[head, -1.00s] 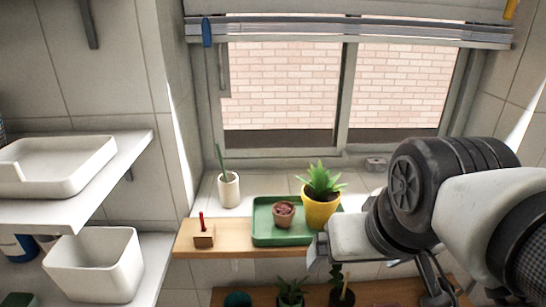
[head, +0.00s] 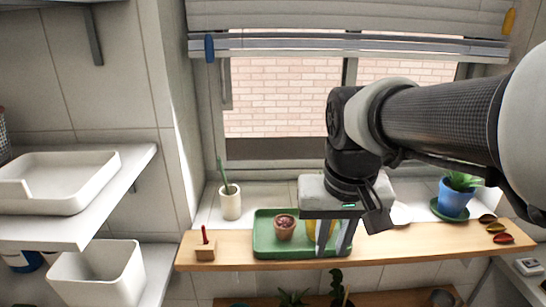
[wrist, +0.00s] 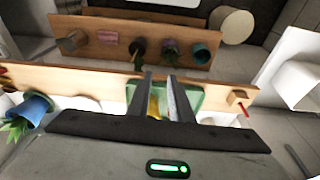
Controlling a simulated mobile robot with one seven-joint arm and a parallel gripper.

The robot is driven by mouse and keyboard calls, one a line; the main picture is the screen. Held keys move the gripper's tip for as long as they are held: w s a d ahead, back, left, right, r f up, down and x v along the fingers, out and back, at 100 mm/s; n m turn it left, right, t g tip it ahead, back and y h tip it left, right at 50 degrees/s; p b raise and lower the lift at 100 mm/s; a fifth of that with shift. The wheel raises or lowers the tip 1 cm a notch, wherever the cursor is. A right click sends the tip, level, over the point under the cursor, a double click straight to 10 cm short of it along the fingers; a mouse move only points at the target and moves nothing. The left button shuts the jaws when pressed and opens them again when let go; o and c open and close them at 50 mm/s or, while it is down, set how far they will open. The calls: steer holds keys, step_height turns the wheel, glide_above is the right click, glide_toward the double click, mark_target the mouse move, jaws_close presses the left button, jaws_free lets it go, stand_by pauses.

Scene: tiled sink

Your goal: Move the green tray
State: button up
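The green tray (head: 263,244) lies on the wooden shelf in front of the window. A small terracotta pot (head: 285,230) with a reddish plant stands on it. A yellow pot (head: 311,232) shows at the tray's right part, mostly hidden by my gripper. My gripper (head: 332,252) points down at the right part of the tray, its fingers apart with yellow showing between and beside them. In the wrist view, the tray (wrist: 193,98) lies behind the fingers and the yellow pot (wrist: 154,106) shows in the gap. I cannot tell whether the fingers touch anything.
The wooden shelf (head: 420,240) has free room right of my gripper. A white cup (head: 230,204) and a small wooden block (head: 205,250) are at the left. A lower shelf (head: 385,298) holds plants.

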mark_target(305, 253)
steer(key=w+a+g, duration=0.1)
steer(key=w+a+f, duration=0.1)
steer(key=w, duration=0.1)
steer(key=w+f+g+p, duration=0.1)
steer(key=w, duration=0.1)
steer(key=shift+w+a+f+g, duration=0.1)
steer(key=shift+a+f+g, duration=0.05)
steer(key=shift+a+g, duration=0.2)
jaws_close()
steer(key=w+f, duration=0.1)
steer(key=f, duration=0.2)
steer(key=w+f, duration=0.1)
steer(key=f, duration=0.2)
steer(key=w+f, duration=0.1)
steer(key=f, duration=0.3)
steer(key=shift+w, duration=0.5)
steer(key=w, duration=0.6)
steer(key=w+p, duration=0.1)
steer(key=w, duration=0.1)
steer(key=shift+w+d, duration=0.35)
steer(key=shift+w, duration=0.05)
steer(key=shift+s, duration=0.2)
steer(key=shift+s, duration=0.1)
